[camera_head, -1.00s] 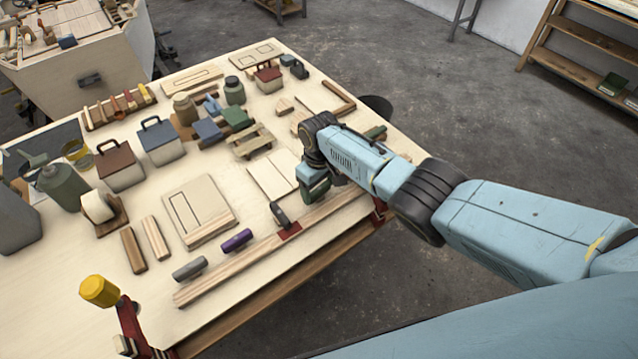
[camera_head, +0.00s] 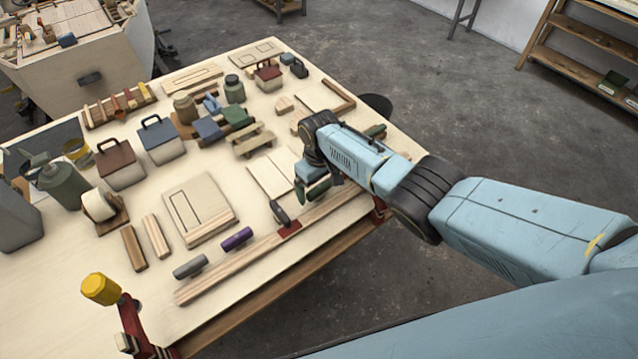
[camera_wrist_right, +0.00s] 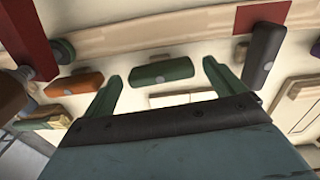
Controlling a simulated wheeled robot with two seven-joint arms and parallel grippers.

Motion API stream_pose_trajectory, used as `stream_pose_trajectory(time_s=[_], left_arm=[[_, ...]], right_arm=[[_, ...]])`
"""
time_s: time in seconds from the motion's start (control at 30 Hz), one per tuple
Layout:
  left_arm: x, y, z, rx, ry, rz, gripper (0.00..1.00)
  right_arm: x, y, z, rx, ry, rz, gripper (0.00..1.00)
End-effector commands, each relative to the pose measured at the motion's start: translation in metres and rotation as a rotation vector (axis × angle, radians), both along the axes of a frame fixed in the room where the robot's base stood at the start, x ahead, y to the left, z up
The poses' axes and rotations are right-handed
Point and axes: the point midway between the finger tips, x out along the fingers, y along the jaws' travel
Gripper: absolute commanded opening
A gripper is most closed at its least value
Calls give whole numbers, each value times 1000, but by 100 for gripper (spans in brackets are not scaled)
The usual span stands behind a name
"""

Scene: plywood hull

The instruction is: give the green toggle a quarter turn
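The green toggle (camera_wrist_right: 163,70) is a short dark green bar with rounded ends. In the right wrist view it lies crosswise between the fingertips of my right gripper (camera_wrist_right: 160,76). That gripper is open, with one finger near each end of the toggle and a small gap showing on both sides. In the head view my right gripper (camera_head: 314,188) is low over the front right part of the workbench (camera_head: 85,262) and largely hides the toggle. My left gripper is not in view.
A dark grey handle (camera_wrist_right: 262,52) stands close beside one finger in the right wrist view, and an orange bar (camera_wrist_right: 74,84) lies beyond the other. In the head view, a purple bar (camera_head: 237,239) and a grey bar (camera_head: 190,266) lie along the wooden strip (camera_head: 222,279).

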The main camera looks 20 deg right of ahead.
Motion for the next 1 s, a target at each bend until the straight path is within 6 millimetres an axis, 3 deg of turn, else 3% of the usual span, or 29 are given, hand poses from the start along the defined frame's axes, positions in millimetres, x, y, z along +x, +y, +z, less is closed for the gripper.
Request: stream_pose_trajectory(time_s=[0.23,0.37,0.6,1.0], left_arm=[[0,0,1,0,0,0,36],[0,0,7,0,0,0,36],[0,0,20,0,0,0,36],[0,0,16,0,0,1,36]], right_arm=[[0,0,2,1,1,0,95],[0,0,14,1,0,0,95],[0,0,58,0,-2,1,95],[0,0,124,2,-1,0,95]])
